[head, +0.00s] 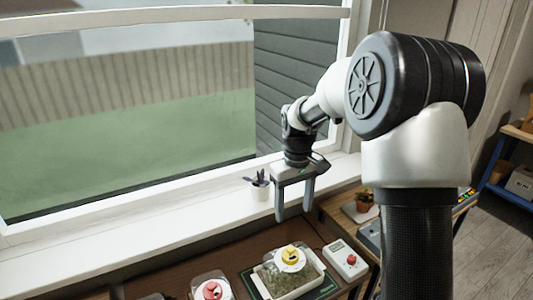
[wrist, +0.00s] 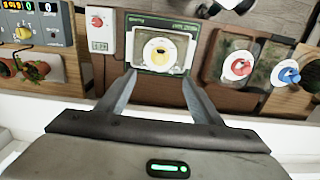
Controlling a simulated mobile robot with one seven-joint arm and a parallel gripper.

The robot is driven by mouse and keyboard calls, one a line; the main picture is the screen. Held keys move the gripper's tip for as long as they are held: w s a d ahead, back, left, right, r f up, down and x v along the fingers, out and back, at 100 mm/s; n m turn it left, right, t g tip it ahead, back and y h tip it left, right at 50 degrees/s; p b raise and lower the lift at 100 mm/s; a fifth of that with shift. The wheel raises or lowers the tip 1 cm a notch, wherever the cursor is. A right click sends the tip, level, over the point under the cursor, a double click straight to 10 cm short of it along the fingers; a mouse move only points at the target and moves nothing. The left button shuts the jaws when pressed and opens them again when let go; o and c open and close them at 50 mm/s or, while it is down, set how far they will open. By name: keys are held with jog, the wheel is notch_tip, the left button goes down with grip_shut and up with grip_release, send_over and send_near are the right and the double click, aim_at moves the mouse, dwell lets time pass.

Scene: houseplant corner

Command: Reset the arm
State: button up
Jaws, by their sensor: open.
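My gripper (head: 294,213) hangs from the arm in front of the window, pointing down, with its two fingers spread and nothing between them. In the wrist view my gripper (wrist: 158,80) also shows its fingers apart. Below it, apart from the fingers, is a white tray (head: 309,288) of greenish stuff.
A potted purple plant (head: 260,188) stands on the windowsill (head: 150,228), close left of my gripper. A white box with a red knob (head: 345,260) is right of the tray. A red-knobbed disc (head: 212,290) is left. The wrist view adds a blue-knobbed disc (wrist: 286,74).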

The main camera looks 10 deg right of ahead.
jog(key=s+r+m+t+p, duration=0.3)
jog(key=s+r+t+p, duration=0.1)
jog(key=s+r, duration=1.45)
jog(key=s+r+m+t, duration=0.1)
jog(key=s, duration=0.6)
jog(key=shift+s+t+p, duration=0.3)
jog(key=shift+s+p, duration=0.05)
